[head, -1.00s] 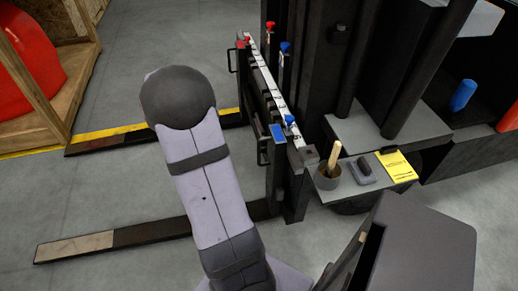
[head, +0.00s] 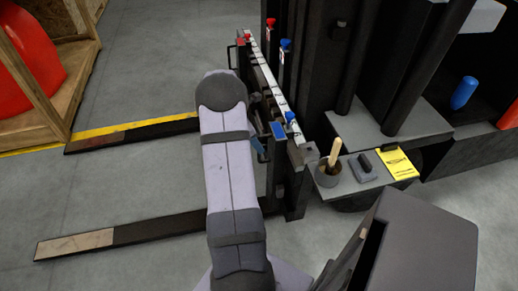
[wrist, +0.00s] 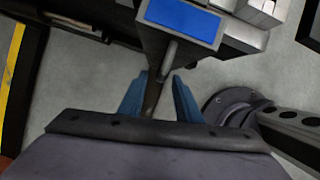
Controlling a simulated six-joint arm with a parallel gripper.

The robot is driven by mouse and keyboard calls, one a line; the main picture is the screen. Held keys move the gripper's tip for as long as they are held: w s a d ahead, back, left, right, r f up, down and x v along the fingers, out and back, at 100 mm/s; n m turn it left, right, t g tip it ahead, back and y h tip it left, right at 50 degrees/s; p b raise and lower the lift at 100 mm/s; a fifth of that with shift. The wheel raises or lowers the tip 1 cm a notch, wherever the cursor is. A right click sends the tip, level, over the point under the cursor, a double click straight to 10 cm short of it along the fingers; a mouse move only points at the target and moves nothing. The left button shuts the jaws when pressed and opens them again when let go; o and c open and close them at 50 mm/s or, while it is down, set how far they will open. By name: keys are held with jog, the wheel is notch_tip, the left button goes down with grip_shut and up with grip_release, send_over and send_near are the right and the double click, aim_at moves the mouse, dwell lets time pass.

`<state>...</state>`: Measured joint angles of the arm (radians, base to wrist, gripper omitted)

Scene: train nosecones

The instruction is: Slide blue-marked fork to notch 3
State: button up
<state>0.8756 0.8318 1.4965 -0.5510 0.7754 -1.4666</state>
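The blue-marked fork has a blue plate (head: 278,129) and a blue-topped pin (head: 290,117) at the near end of the carriage's white scale (head: 268,75). Its long tine (head: 160,227) reaches left over the floor. In the wrist view the blue plate (wrist: 183,20) is at the top, with the dark handle bar (wrist: 168,54) below it. My gripper (wrist: 159,77) has its two blue fingers apart, one on each side of the bar. A gap shows on the bar's right; contact on the left is unclear. In the head view my gripper (head: 258,147) is mostly hidden by my arm.
A red-marked fork with a red plate (head: 240,41) is at the scale's far end. Two more pins, red (head: 270,24) and blue (head: 286,45), stand behind the scale.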

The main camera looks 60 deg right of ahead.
aim_at(259, 160)
jog(key=shift+b+x, duration=0.3)
jog(key=shift+x, duration=1.5)
grip_shut()
